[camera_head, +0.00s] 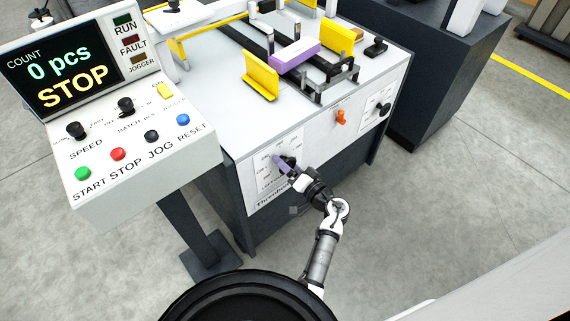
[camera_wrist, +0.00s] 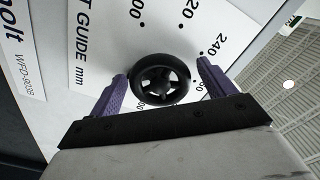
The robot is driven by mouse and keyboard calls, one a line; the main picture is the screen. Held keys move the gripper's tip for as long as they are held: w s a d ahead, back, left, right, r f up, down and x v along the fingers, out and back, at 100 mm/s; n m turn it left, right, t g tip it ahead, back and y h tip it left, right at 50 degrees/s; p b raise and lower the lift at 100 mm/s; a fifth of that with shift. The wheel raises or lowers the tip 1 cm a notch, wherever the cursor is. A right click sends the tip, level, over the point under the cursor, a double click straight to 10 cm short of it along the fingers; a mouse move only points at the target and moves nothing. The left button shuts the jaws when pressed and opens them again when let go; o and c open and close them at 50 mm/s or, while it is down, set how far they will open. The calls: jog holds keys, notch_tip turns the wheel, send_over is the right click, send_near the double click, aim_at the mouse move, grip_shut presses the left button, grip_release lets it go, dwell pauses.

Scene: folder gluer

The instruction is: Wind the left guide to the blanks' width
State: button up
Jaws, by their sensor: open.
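My gripper (camera_head: 280,164) is at the front panel of the white machine, with its purple fingers reaching to a black knob (camera_head: 290,160). In the wrist view the black spoked handwheel (camera_wrist: 162,80) lies between the two spread fingers of my gripper (camera_wrist: 161,75). A gap shows on the right side; contact on the left cannot be told. The scale plate (camera_wrist: 95,48) around it reads "T GUIDE mm", with numbers including 240. No pointer on the wheel is clear. On the machine top, a yellow guide plate (camera_head: 260,84) stands left of a purple-and-white stack (camera_head: 295,57), and another yellow plate (camera_head: 338,37) stands right.
A control console (camera_head: 130,130) at left shows "0 pcs" and "STOP". An orange knob (camera_head: 341,117) and another black knob (camera_head: 384,110) sit further right on the panel. Grey floor (camera_head: 440,200) is clear at right.

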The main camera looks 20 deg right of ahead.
jog(key=c, duration=1)
jog(key=shift+o, duration=0.2)
